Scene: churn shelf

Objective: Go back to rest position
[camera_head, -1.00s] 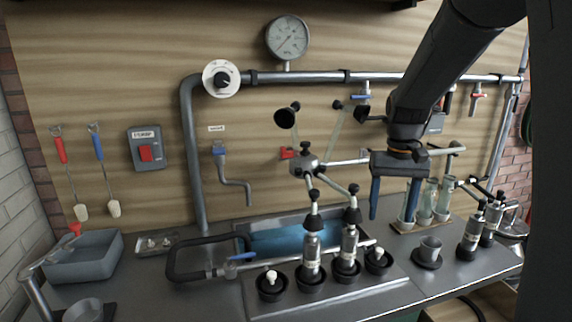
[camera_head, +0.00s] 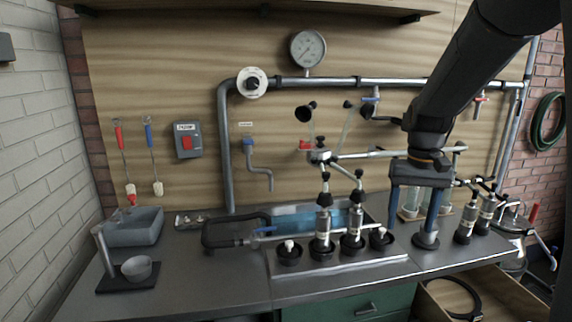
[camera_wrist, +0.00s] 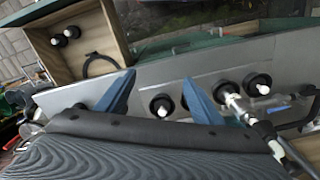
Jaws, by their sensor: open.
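My gripper (camera_head: 411,228) is open and empty, its two blue fingers pointing down in the head view. It hangs in front of the right part of the counter, and the small grey cup there is mostly hidden behind a finger. Beyond the fingers lie the counter's front edge and an open drawer (camera_wrist: 112,32).
Milking-style clusters (camera_head: 323,235) stand in black cups at the counter's middle. A blue-lined basin (camera_head: 290,220) lies behind them. A grey tub (camera_head: 135,228) and a bowl (camera_head: 137,268) are at left. An open drawer (camera_head: 500,300) juts out at lower right. A pressure gauge (camera_head: 308,47) tops the pipe.

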